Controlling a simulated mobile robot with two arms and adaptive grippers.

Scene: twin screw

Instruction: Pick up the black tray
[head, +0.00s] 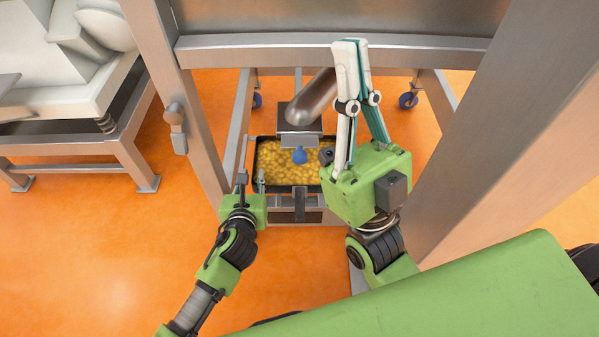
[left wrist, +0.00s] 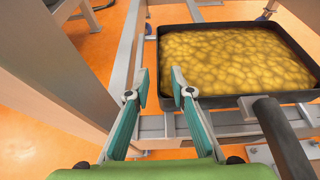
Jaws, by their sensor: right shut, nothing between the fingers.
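The black tray (head: 256,160), full of yellow pieces, sits low inside the metal frame in the head view. It also shows in the left wrist view (left wrist: 222,101), filling the upper right. My left gripper (head: 251,179) is at the tray's near left corner. In the left wrist view its fingers (left wrist: 161,84) are apart with nothing held between them; whether they touch the tray wall I cannot tell. My right gripper (head: 349,43) is shut and empty, raised right of the tray with its fingers pointing up the picture. Its body hides the tray's right end.
A metal spout (head: 312,98) comes down behind the tray, and a blue object (head: 300,156) shows over the yellow pieces. Metal posts (head: 178,100) stand left and right. A dark bar (left wrist: 281,140) is at the tray's near side. Orange floor is clear at left.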

